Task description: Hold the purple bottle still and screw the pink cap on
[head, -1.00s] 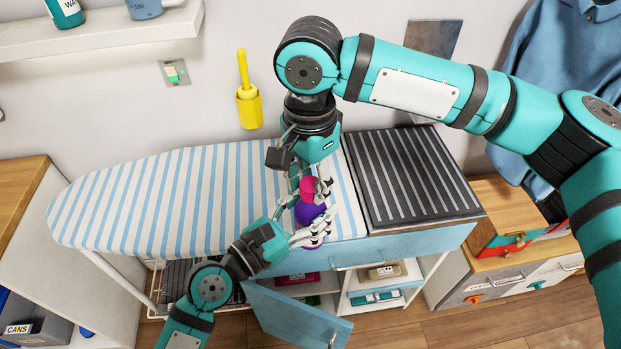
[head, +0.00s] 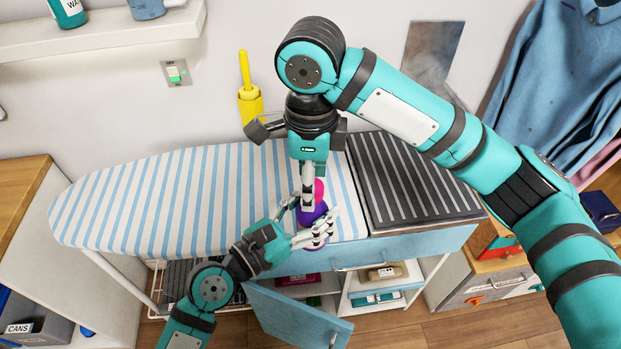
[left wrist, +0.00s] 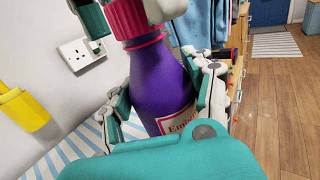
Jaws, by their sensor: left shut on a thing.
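The purple bottle (head: 311,214) stands upright at the front right of the striped ironing board, and shows large in the left wrist view (left wrist: 160,85). My left gripper (head: 314,229) is shut around its body, with fingers on both sides in the left wrist view (left wrist: 165,100). The pink cap (head: 319,190) sits at the bottle's neck (left wrist: 128,18); how tightly it is seated I cannot tell. My right gripper (head: 308,187) points down from above, its fingers on either side of the cap. Whether they press on the cap is unclear.
The striped ironing board (head: 150,205) is clear to the left. A dark ribbed panel (head: 410,180) lies at the right. A blue cabinet door (head: 300,313) hangs open below. A yellow holder (head: 250,103) is on the wall behind.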

